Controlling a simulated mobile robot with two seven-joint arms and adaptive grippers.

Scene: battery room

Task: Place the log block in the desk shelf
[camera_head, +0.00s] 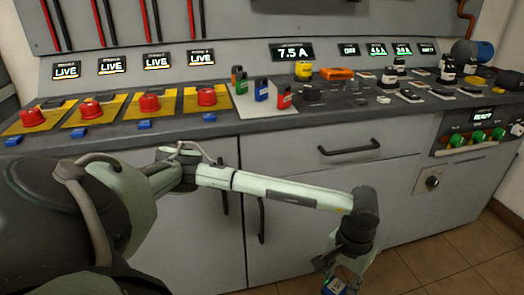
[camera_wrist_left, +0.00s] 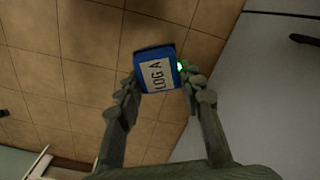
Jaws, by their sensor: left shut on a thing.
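The log block (camera_wrist_left: 157,72) is a small blue block with a white label reading "LOG A". My left gripper (camera_wrist_left: 161,88) is shut on it, with one finger on each side, above the tiled floor. In the head view the blue block (camera_head: 335,287) shows at the bottom edge, in my left gripper (camera_head: 343,275), in front of the grey cabinets and below the counter top. A small green light shows beside the block in the wrist view. I cannot tell which part is the desk shelf. My right gripper is not in view.
A long grey console (camera_head: 330,108) carries several red buttons, coloured padlocks and small devices. Below it are grey cabinet fronts with a black drawer handle (camera_head: 349,147). A panel with green knobs (camera_head: 478,136) is at the right. The tiled floor (camera_head: 440,262) is clear at lower right.

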